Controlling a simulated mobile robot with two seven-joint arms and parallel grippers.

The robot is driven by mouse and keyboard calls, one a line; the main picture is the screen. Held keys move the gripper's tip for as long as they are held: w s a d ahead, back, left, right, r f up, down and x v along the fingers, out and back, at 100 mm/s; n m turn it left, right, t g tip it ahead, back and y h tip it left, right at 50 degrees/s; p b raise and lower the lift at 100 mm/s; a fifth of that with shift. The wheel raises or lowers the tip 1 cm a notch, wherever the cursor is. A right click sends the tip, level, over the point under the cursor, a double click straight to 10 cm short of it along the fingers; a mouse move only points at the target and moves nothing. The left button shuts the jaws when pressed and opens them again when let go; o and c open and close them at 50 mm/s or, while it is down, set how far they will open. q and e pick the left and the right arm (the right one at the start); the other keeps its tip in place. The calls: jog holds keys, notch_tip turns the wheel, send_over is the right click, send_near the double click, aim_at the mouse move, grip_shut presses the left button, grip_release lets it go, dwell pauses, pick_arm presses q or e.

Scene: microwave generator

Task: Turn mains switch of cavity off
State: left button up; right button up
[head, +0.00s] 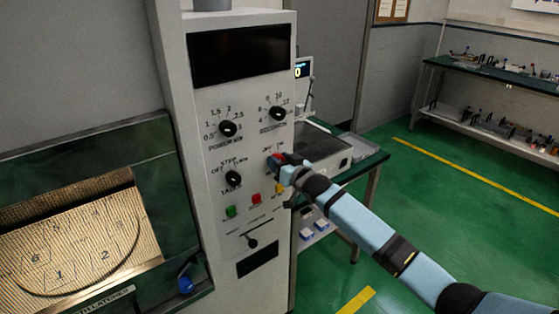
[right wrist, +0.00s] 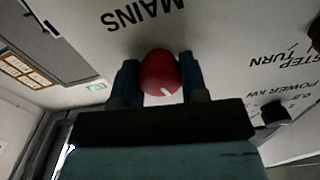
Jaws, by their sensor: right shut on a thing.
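The mains switch is a round red knob (right wrist: 160,72) below the printed word MAINS in the right wrist view, which shows the panel upside down. The two dark blue fingers of my right gripper (right wrist: 158,82) are shut on it, one on each side. A white pointer mark shows on the knob's near edge. In the head view my right gripper (head: 277,163) is at the right edge of the white control panel (head: 222,268) and hides most of the red knob. My left gripper is not in view.
Black dials (head: 228,128) and a step-turn knob (head: 233,179) are left of my gripper. Green (head: 231,212) and red (head: 257,199) buttons sit lower. The cavity with its lit tray (head: 60,240) is at left. A green-topped bench (head: 370,162) stands behind my right arm.

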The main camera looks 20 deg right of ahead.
jog(key=shift+n, duration=1.5)
jog(key=o, duration=0.9)
jog(key=shift+o, duration=0.2)
jog(key=shift+s, duration=0.1)
jog(key=b+v, duration=0.1)
jog(key=v, duration=1.2)
jog(key=shift+s, duration=0.35)
jog(key=shift+d, duration=0.1)
